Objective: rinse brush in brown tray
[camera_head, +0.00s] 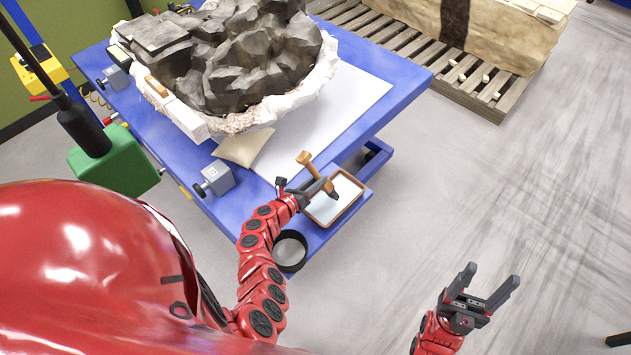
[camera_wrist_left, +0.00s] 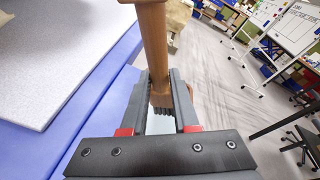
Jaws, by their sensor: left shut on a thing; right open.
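The tray has a brown rim and a pale inside. My right gripper (camera_head: 493,276) is open and empty, away from the table at the lower right.
A dark rock in a white jacket (camera_head: 245,65) fills the far part of the blue table (camera_head: 395,60). A wooden pallet (camera_head: 440,62) stands behind.

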